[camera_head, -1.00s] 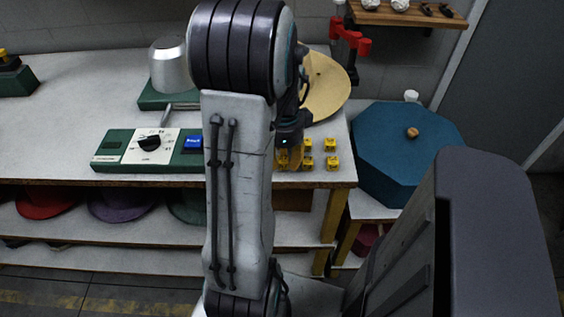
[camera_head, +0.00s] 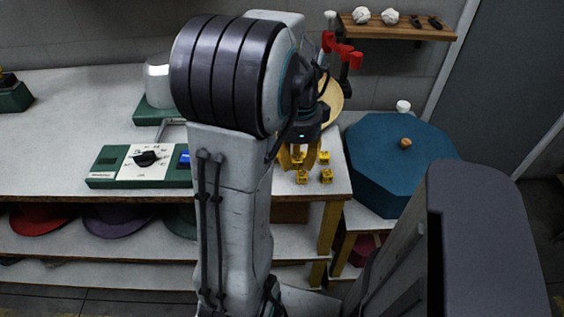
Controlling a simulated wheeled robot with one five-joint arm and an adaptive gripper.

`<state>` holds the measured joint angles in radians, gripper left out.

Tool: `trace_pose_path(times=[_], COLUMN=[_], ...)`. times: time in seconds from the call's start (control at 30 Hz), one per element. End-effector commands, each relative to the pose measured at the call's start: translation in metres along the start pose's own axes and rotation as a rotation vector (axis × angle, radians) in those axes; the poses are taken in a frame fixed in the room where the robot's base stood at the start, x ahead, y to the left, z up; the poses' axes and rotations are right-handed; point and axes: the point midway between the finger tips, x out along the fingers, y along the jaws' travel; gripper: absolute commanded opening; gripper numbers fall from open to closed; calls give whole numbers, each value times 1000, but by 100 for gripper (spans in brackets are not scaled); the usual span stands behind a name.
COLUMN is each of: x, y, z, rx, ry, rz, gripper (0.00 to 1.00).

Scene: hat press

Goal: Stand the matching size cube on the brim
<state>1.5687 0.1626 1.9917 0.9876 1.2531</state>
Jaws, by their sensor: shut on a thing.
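My gripper (camera_head: 299,160) is low over the right end of the bench, at the rows of small yellow cubes, seen from behind my arm. It is shut on a yellow cube (camera_head: 297,157), which shows only partly between the fingers. Other yellow cubes stand on the bench close by: one right of the fingers (camera_head: 323,158), and two in front (camera_head: 302,177) and (camera_head: 326,176). Their size marks are too small to read. The tan hat (camera_head: 334,100) is behind the gripper; my arm hides most of it and its brim.
A green box with a dial (camera_head: 145,157) and a metal dome on a green base (camera_head: 157,82) are left of my arm. A blue octagonal box (camera_head: 395,165) stands right of the bench. A red clamp (camera_head: 343,52) and wall shelf (camera_head: 400,30) are behind. The bench's left part is mostly clear.

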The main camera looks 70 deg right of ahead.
Motion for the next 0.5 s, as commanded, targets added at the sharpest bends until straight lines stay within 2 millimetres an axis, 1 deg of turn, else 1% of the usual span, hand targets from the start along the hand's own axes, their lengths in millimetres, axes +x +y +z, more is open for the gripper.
trace_pose_path(times=[0.03,0.2,0.3,0.5], x=[-6,-20,-27,-37], y=[2,10,13,18], z=[-9,-32,-43,-59], rx=[5,4,3,1], ry=[1,1,1,1], rz=[-3,-2,-2,-1], gripper=[17,17,17,17])
